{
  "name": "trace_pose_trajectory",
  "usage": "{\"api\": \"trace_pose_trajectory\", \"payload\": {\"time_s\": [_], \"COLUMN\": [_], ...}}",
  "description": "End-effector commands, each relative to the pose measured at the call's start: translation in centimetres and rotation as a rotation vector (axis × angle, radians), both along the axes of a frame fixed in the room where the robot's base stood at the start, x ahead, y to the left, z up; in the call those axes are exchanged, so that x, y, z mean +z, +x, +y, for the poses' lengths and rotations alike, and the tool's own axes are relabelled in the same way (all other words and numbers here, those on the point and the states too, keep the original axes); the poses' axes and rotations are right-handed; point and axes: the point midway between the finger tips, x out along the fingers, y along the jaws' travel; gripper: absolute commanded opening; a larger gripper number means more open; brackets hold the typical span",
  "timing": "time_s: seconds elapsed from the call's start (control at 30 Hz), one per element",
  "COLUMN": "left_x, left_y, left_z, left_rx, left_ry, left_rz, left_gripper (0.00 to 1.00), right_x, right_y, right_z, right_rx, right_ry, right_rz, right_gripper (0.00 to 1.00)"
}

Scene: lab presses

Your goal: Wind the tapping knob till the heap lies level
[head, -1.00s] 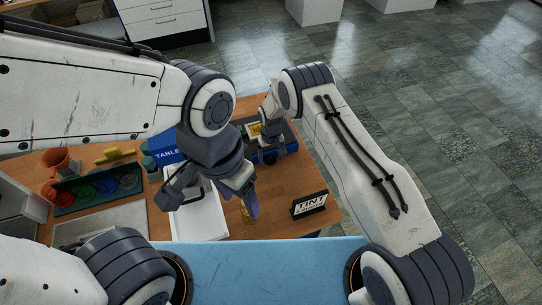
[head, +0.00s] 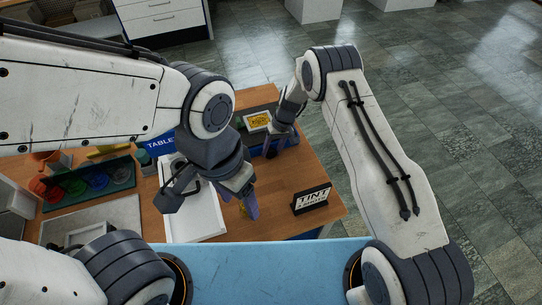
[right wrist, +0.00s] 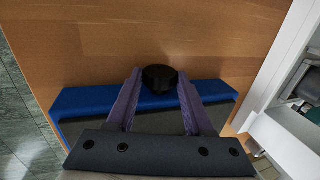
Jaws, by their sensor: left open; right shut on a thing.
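The tapping machine is a dark block with a blue edge (right wrist: 80,100), on the far part of the wooden table. A pale square dish (head: 248,129) on it holds a yellow heap (head: 259,121); its levelness is too small to judge. The black knob (right wrist: 160,77) sits at the machine's blue edge. My right gripper (head: 281,140) is shut on the knob, with a purple finger on each side in the right wrist view (right wrist: 158,88). My left gripper (head: 236,203) is open above the table beside a white tray (head: 200,228).
A "TINT" sign (head: 311,199) stands at the right front of the table. A blue box lettered "TABLE" (head: 160,144) is behind my left gripper. A green rack (head: 60,205) with several coloured discs and an orange mug (head: 48,155) are at left.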

Motion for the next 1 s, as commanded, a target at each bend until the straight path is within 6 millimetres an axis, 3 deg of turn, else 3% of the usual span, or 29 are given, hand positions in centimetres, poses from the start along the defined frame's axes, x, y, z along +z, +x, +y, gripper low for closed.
{"api": "trace_pose_trajectory", "payload": {"time_s": [0.03, 0.3, 0.77, 0.8, 0.87, 1.0], "left_x": [-1.8, -5.5, -5.9, -5.9, -5.9, -5.9], "left_y": [0.0, 0.0, 0.0, 0.0, 0.0, 0.0], "left_z": [0.0, 0.0, 0.0, 0.0, 0.0, 0.0], "left_rx": [0.002, 0.006, 0.006, 0.006, 0.006, 0.005], "left_ry": [0.0, 0.0, 0.0, 0.0, 0.0, 0.0], "left_rz": [0.0, 0.001, 0.001, 0.001, 0.001, 0.0], "left_gripper": [0.64, 0.64, 0.64, 0.64, 0.64, 0.64], "right_x": [-0.9, -0.8, -0.3, -0.3, -0.3, -0.2], "right_y": [0.1, 0.2, 0.1, 0.1, 0.1, 0.1], "right_z": [-0.3, -0.5, -0.5, -0.5, -0.5, -0.5], "right_rx": [-0.005, -0.002, 0.002, 0.002, 0.002, 0.002], "right_ry": [0.028, 0.173, 0.214, 0.214, 0.214, 0.214], "right_rz": [0.01, 0.055, 0.067, 0.067, 0.067, 0.067], "right_gripper": [0.0, 0.0, 0.0, 0.6, 0.81, 0.81]}}
